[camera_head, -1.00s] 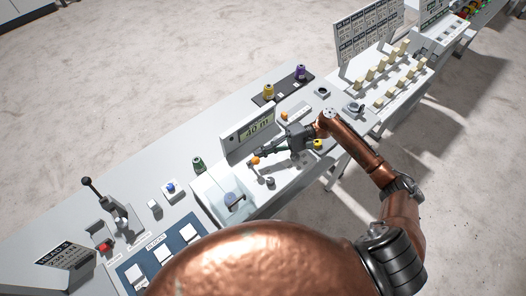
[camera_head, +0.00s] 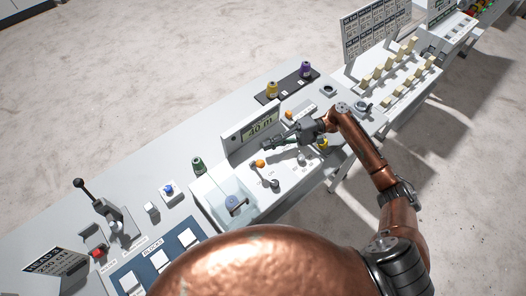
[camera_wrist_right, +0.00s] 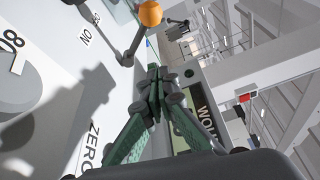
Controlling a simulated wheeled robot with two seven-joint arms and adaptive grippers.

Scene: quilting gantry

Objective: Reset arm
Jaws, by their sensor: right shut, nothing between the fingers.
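My right gripper (camera_head: 268,145) is at the end of the copper arm in the head view, above the winder panel in front of the small display reading "40 m" (camera_head: 262,127). Its fingers are shut and empty; in the right wrist view the green-padded fingers (camera_wrist_right: 152,92) meet at the tips. An orange-knobbed lever (camera_head: 260,163) stands just below the fingertips in the head view. Its orange ball also shows at the top of the wrist view (camera_wrist_right: 150,13). My left gripper is not in view.
A green spool (camera_head: 197,165) stands left of the display. Yellow (camera_head: 272,89) and purple (camera_head: 305,69) spools stand on a dark tray behind.

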